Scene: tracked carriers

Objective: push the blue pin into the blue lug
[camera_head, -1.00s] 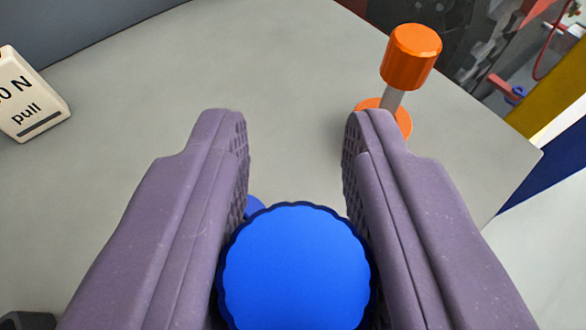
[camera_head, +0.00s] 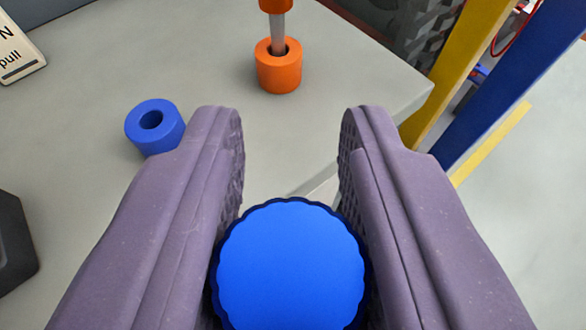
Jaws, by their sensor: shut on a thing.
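The blue pin (camera_head: 290,268) shows as a round knob with a scalloped edge, seen from above. My gripper (camera_head: 291,135) is shut on it, a purple finger on each side. The knob hides the rest of the pin. The blue lug (camera_head: 150,128) is a short ring with an open dark hole on the grey tabletop. It stands ahead and left of the held pin, just beyond the left finger, which covers a little of its lower right side. The pin is apart from the lug.
An orange lug (camera_head: 278,72) with an orange pin (camera_head: 278,32) standing in it is farther back. A white label block (camera_head: 15,50) is at the upper left, a dark object (camera_head: 12,245) at the left edge. The grey table (camera_head: 350,100) ends at the right, beside yellow and blue posts.

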